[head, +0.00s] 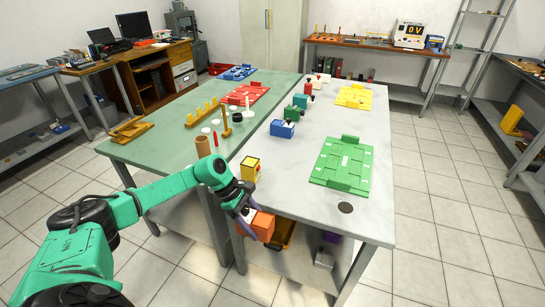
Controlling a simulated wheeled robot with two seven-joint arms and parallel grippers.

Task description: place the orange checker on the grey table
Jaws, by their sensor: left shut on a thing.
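The orange checker (259,226) shows as a blocky orange piece between the fingers of my left gripper (250,219). My left gripper is shut on it, in front of the near edge of the tables, with the fingers hiding part of it. The grey table (296,203) is the pale-topped one on the right, and its near edge lies just beyond and right of the gripper. The held piece is off the tabletop in the picture, with no visible contact with it. My right gripper is not in view.
A yellow box (250,169) stands near the grey table's near left corner. A green board (343,166) and a dark disc (345,207) lie to its right. The green table (160,155) adjoins on the left. Bare tabletop lies between the yellow box and the board.

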